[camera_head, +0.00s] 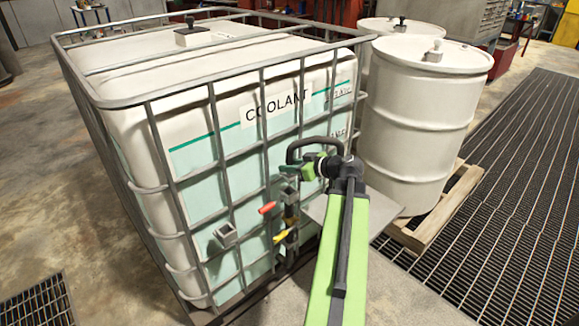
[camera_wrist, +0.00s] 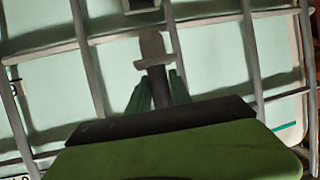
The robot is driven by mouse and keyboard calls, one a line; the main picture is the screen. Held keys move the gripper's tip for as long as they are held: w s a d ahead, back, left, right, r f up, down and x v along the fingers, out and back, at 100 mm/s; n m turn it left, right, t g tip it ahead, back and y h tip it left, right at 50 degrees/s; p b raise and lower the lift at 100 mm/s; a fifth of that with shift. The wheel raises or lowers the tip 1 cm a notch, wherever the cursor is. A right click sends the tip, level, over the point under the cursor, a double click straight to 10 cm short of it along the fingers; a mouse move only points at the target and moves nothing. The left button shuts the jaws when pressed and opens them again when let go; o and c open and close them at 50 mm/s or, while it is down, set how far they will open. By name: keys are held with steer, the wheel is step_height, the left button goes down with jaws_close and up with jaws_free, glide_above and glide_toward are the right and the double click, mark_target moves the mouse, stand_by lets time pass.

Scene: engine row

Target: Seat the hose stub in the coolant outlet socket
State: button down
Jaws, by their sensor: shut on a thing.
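My gripper (camera_head: 306,168) is in front of the cage of the coolant tank, above the outlet fittings. In the wrist view its two dark green fingers (camera_wrist: 158,92) are shut on a grey-brown hose stub (camera_wrist: 155,88), which has a wider collar and points towards the cage. In the head view I cannot make out the stub clearly. A small grey square fitting (camera_head: 288,190) sits on the tank front just below and left of my gripper. A grey square part also shows at the wrist view's top edge (camera_wrist: 141,5). I cannot tell for certain which fitting is the outlet socket.
The white coolant tank (camera_head: 190,120) stands in a grey bar cage. A red handle (camera_head: 267,208), a yellow handle (camera_head: 284,236) and a grey box (camera_head: 225,237) are on its lower front. White drums (camera_head: 420,120) stand on a wooden pallet (camera_head: 436,218) to the right.

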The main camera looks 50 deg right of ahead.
mark_target(289, 182)
steer(key=shift+f+b, duration=3.45)
steer(key=shift+f, duration=0.25)
steer(key=c, duration=1.1)
jaws_free()
